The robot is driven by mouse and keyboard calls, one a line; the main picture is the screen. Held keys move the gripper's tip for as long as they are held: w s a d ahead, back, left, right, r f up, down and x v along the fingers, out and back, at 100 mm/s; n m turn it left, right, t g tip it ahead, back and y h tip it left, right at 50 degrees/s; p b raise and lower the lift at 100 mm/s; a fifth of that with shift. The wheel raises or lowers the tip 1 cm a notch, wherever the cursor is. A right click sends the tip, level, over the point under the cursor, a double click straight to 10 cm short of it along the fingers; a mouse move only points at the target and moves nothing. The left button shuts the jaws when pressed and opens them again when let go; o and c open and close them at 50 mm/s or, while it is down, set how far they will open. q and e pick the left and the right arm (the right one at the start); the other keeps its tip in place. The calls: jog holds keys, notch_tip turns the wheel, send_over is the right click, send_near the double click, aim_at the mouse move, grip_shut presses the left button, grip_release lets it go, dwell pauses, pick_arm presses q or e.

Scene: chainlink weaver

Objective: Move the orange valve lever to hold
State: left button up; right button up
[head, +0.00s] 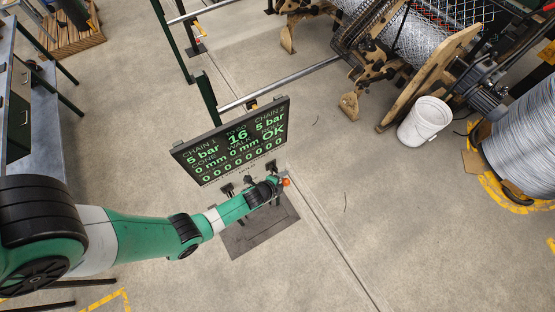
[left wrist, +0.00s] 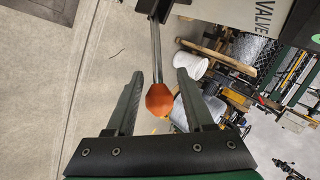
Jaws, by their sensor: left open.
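The orange valve lever shows in the left wrist view as a metal rod with an orange knob (left wrist: 160,99) at its end. The rod runs up to a dark mount at the top of that view. My left gripper (left wrist: 160,76) is open, with one finger on each side of the knob and visible gaps to both. In the head view the orange knob (head: 286,182) shows just past my left gripper (head: 276,184), below the display board (head: 200,171). The lever's base is mostly hidden there by my arm. A panel marked VALVE (left wrist: 263,20) shows in the left wrist view. My right gripper is not in view.
The board reads 5 bar for both chains, and OK. A dark floor plate (head: 262,233) lies below it. A white bucket (head: 425,122), a wire spool (head: 525,150) and the weaving machine stand at the right. A metal bench (head: 40,130) is at the left. The floor between is mostly clear.

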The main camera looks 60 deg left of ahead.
pick_arm(q)
jog(key=p+v, duration=0.2)
jog(key=v, duration=0.5)
jog(key=shift+s+r, duration=0.2)
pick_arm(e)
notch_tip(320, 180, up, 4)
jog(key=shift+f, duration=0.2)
pick_arm(q)
jog(key=shift+d, duration=0.1)
